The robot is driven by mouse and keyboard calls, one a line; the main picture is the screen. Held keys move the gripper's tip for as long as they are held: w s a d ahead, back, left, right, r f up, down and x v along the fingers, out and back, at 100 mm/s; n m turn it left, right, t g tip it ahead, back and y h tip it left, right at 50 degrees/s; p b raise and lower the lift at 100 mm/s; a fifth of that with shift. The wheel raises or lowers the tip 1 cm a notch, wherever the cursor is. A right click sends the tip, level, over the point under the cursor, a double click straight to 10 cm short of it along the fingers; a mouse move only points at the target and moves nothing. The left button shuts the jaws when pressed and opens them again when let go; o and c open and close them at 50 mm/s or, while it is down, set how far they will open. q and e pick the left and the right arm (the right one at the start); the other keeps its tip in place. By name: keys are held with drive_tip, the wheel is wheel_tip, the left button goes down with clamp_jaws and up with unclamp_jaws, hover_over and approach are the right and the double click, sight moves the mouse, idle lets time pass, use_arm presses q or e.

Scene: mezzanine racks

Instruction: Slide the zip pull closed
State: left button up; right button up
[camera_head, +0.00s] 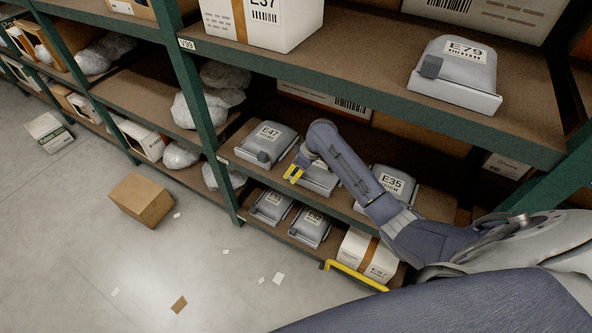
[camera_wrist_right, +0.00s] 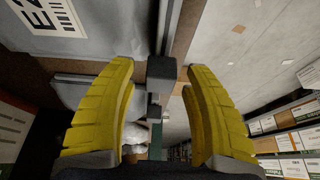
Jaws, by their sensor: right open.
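The case at my right gripper is a grey box with a pale label (camera_head: 320,178) on the middle shelf, partly hidden by my arm. In the right wrist view its grey top (camera_wrist_right: 115,35) fills the upper left. A dark block that looks like the zip pull (camera_wrist_right: 161,70) sits at the case's front edge, on a narrow strip. My right gripper (camera_head: 293,174) has yellow fingers and is open. In the right wrist view the fingers stand on either side of the dark block, with gaps showing and no grip on it. My left gripper is not in view.
Grey case E47 (camera_head: 265,143) stands left of the gripper and case E35 (camera_head: 394,184) right. Case E79 (camera_head: 455,72) sits on the shelf above. A green upright (camera_head: 190,90) stands left.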

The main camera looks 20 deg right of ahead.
clamp_jaws()
idle(0.4)
